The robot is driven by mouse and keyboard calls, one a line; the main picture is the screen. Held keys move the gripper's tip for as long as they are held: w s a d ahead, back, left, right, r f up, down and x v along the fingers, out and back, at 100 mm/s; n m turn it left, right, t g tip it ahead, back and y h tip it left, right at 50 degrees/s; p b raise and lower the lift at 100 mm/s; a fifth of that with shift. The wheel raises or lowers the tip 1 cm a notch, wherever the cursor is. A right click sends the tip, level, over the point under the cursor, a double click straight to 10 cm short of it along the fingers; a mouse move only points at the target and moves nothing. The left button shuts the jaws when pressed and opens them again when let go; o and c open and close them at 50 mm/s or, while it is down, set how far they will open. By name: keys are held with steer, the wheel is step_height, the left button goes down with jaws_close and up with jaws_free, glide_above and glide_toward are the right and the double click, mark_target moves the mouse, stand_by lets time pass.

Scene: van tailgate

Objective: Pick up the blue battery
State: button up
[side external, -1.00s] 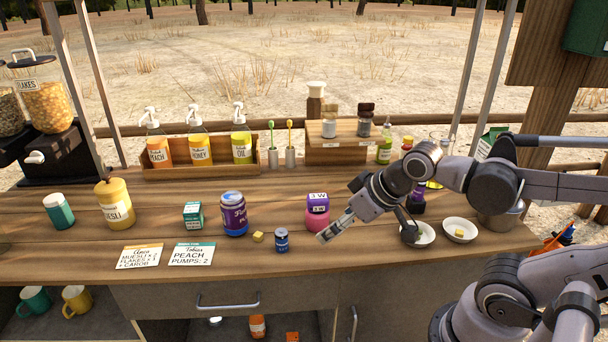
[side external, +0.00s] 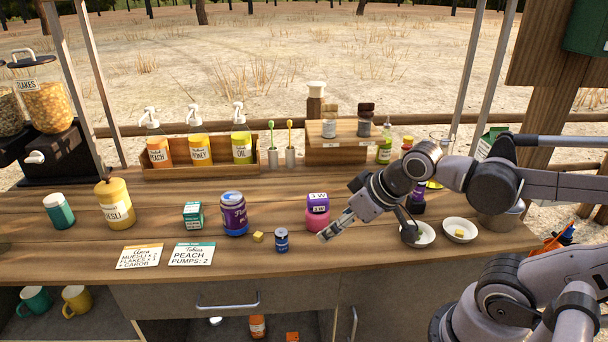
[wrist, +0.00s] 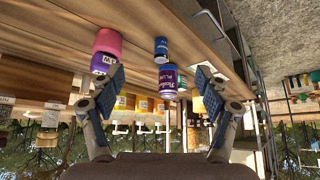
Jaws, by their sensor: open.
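The blue battery (side external: 281,240) is a small blue cylinder with a pale label. It stands upright on the wooden counter near the front edge. In the wrist view, the battery (wrist: 161,47) appears in the upper middle, in the space between my fingers and beyond their tips. My gripper (side external: 330,231) is open and empty, to the right of the battery and apart from it. Both fingers (wrist: 160,78) show in the wrist view, spread apart on either side.
A pink jar with a purple top (side external: 317,213) stands close to my fingertips. Two label cards (side external: 192,254) lie farther left. Two white bowls (side external: 460,230) stand at right.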

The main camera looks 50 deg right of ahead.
steer(key=shift+c, duration=0.5)
steer(key=m+g+h, duration=0.4)
steer(key=m+g, duration=0.1)
steer(key=m, duration=0.8)
glide_toward(281, 231)
steer(key=shift+m, duration=0.3)
steer(key=x, duration=0.5)
steer(key=shift+w+d+r, duration=0.1)
steer(key=shift+w+d, duration=0.05)
steer(key=shift+d, duration=0.05)
steer(key=shift+x, duration=2.65)
steer(key=shift+a, duration=0.15)
jaws_close()
